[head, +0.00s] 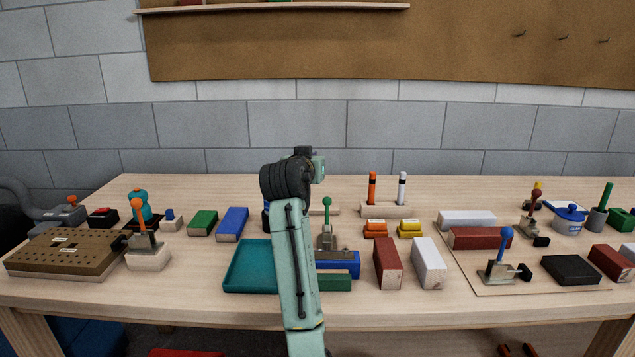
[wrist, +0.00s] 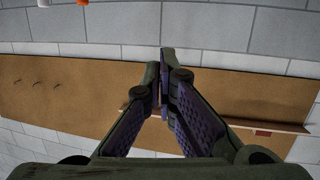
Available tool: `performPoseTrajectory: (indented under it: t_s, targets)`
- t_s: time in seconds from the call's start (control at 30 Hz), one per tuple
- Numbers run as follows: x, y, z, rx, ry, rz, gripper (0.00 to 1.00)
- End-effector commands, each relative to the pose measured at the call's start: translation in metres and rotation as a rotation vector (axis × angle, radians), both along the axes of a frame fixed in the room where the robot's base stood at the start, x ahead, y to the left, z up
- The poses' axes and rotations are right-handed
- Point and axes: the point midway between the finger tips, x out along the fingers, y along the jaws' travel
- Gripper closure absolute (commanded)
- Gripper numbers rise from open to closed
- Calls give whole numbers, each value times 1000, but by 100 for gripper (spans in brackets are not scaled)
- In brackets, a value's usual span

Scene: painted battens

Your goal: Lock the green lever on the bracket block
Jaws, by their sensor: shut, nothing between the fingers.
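The green lever (head: 327,203) has a round green knob and stands roughly upright on a grey metal clamp (head: 326,240), just right of my arm in the head view. A blue block (head: 340,262) lies at the foot of the clamp; my arm hides its left part, and I cannot tell whether the clamp is fixed to it. My gripper (wrist: 163,85) is shut and empty in the wrist view, facing the wall and corkboard. In the head view my arm hides most of it. It is apart from the lever, and the wrist view does not show the lever.
A teal tray (head: 250,268) lies left of my arm, a dark green block (head: 335,282) in front of the blue one. Red (head: 388,262) and white (head: 429,262) blocks lie to the right. Other clamps have blue (head: 506,234) and orange (head: 138,205) levers.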

Motion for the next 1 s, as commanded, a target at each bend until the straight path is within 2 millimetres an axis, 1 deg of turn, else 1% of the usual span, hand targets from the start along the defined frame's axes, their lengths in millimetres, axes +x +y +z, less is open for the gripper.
performPoseTrajectory:
  t_s: [0.03, 0.2, 0.63, 0.67, 0.77, 0.87, 0.9, 0.97, 1.0]
  targets:
    - [-3, 2, 8, 0, -5, 1, 100]
    - [-9, 5, 20, 0, -2, 0, 100]
    - [-10, 5, 23, -1, -1, 0, 100]
    - [-10, 9, 23, -2, -6, 6, 100]
    - [-18, 44, 33, -16, -70, 79, 100]
    - [-37, 103, 50, -31, -183, 198, 100]
    - [-49, 129, 58, -35, -239, 253, 100]
    - [-71, 168, 72, -38, -325, 339, 100]
    - [-88, 192, 81, -35, -382, 394, 100]
